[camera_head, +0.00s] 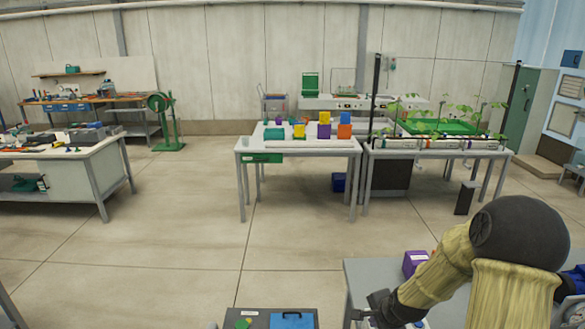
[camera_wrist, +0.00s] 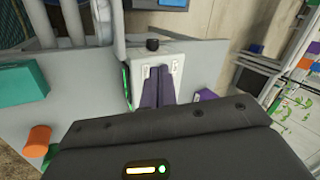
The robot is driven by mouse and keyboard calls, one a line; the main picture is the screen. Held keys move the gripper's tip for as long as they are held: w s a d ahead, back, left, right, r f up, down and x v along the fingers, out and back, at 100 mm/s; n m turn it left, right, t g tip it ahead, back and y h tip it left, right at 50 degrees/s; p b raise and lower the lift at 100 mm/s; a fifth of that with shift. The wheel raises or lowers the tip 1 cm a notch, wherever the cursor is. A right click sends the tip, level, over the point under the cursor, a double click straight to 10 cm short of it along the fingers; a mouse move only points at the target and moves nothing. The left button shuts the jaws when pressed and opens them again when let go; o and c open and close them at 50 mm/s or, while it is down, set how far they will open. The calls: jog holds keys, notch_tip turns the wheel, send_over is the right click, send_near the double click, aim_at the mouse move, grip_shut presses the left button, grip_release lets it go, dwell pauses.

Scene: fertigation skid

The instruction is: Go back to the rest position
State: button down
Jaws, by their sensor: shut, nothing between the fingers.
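My gripper (camera_wrist: 160,72) shows in the wrist view with its two dark purple-grey fingers together and nothing between them. The fingers point at a white box-shaped unit (camera_wrist: 170,52) with a black knob (camera_wrist: 152,45) on top. I cannot tell whether the fingertips touch it. In the head view my bent arm reaches down at the lower right, over a grey table (camera_head: 358,272). The gripper (camera_head: 382,308) is a dark shape there, low in the picture, with its fingers hard to make out.
A purple box (camera_head: 415,262) stands on the near table beside my arm. The wrist view shows a teal box (camera_wrist: 22,82), an orange cylinder (camera_wrist: 39,138) and a purple block (camera_wrist: 205,96) nearby. A dark stand with a blue box (camera_head: 292,320) is front centre. The middle floor is clear.

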jog(key=s+a+r+n+g, duration=0.1)
jog(key=s+a+r+n, duration=0.2)
jog(key=s+n, duration=0.4)
jog(key=s+a+r+n+g+h, duration=0.1)
jog(key=s+a+r+n+g, duration=0.1)
jog(key=s+r+n, duration=0.4)
jog(key=s+a+n, duration=0.1)
jog(key=s, duration=0.3)
jog(key=shift+s+a+r+n, duration=0.2)
jog(key=shift+s+r+n, duration=0.1)
jog(key=shift+w, duration=0.1)
